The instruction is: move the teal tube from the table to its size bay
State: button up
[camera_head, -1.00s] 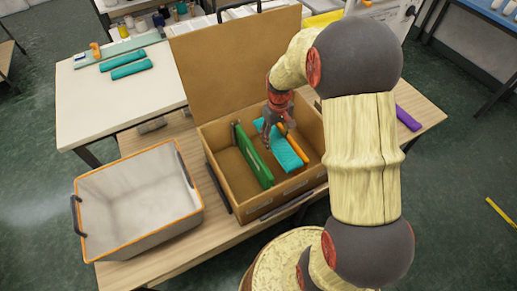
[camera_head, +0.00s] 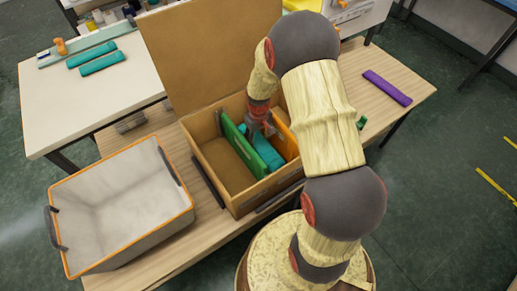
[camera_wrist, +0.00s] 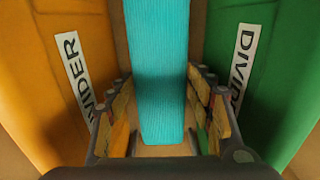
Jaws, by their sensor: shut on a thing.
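My gripper (camera_head: 262,127) reaches down into the open cardboard box and is shut on a teal tube (camera_head: 267,152). In the wrist view the teal tube (camera_wrist: 158,70) runs between the two fingers (camera_wrist: 160,120). The tube is inside the box, between a green divider (camera_head: 241,150) and an orange divider (camera_head: 284,138). In the wrist view the orange divider (camera_wrist: 50,90) is on the left and the green divider (camera_wrist: 262,80) on the right, each with a label reading partly "DIVIDER". Whether the tube touches the box floor is hard to tell.
The box (camera_head: 240,206) has its lid raised behind. A grey crate with an orange rim (camera_head: 118,158) stands empty to the left. Two more teal tubes (camera_head: 103,63) lie on a white table. A purple tube (camera_head: 387,88) lies on the wooden table to the right.

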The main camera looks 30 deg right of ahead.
aim_at(259, 147)
jog(key=shift+f+b, duration=0.8)
jog(key=shift+f, duration=1.75)
jog(key=shift+f, duration=0.1)
jog(key=o, duration=0.9)
jog(key=shift+c, duration=0.2)
notch_tip(259, 147, up, 12)
jog(key=p, duration=0.4)
jog(key=shift+r, duration=0.2)
